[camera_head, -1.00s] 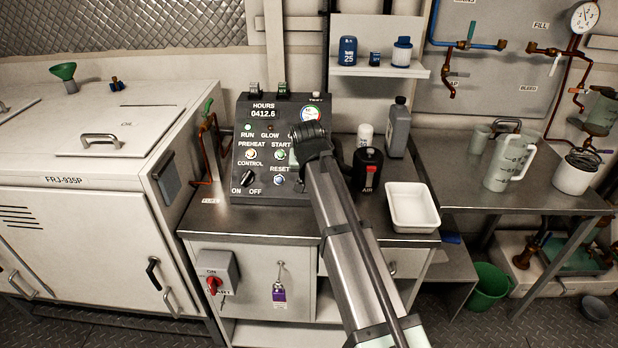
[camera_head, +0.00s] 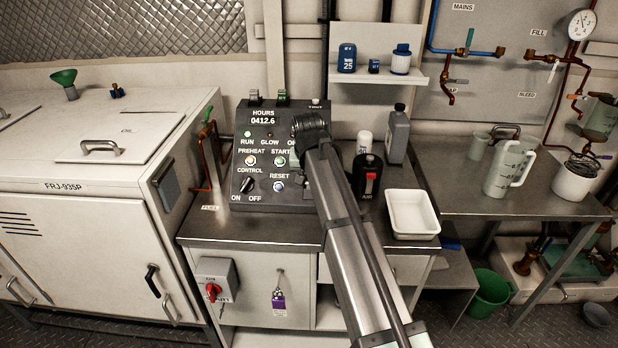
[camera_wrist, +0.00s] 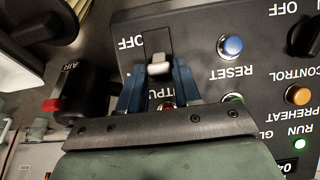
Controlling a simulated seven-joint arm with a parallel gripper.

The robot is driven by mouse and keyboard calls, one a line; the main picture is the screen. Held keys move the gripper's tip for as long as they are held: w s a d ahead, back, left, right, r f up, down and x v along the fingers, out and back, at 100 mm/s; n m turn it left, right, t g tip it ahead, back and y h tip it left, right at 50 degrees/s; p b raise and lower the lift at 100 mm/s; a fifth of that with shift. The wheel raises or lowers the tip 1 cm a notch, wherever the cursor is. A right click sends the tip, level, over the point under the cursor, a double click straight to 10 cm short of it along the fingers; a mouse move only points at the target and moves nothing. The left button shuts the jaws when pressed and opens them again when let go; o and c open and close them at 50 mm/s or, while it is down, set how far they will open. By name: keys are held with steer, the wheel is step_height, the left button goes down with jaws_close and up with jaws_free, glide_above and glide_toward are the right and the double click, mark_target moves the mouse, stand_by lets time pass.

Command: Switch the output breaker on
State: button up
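The dark sloped control panel (camera_head: 245,190) stands on the metal-topped cabinet in the head view. Its output breaker is hidden there behind my wrist. The wrist view shows the panel upside down. There the output breaker (camera_wrist: 158,66) is a pale lever on a black plate, beside an upside-down OFF label. My gripper (camera_wrist: 158,76) has its blue fingers apart, one on either side of the lever. A gap shows between the fingers; whether either touches the lever I cannot tell. The OUTPUT label is partly hidden by the gripper.
A blue reset button (camera_wrist: 230,46) and a control knob (camera_head: 248,186) sit close beside the breaker. A black cylinder with a red AIR part (camera_head: 367,177), a grey bottle (camera_head: 397,138) and a white tray (camera_head: 412,213) stand to the right.

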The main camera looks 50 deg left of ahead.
steer(key=o, duration=0.3)
steer(key=shift+o, duration=0.2)
steer(key=v, duration=1.3)
steer(key=shift+r, duration=0.4)
steer(key=shift+s+d, duration=0.1)
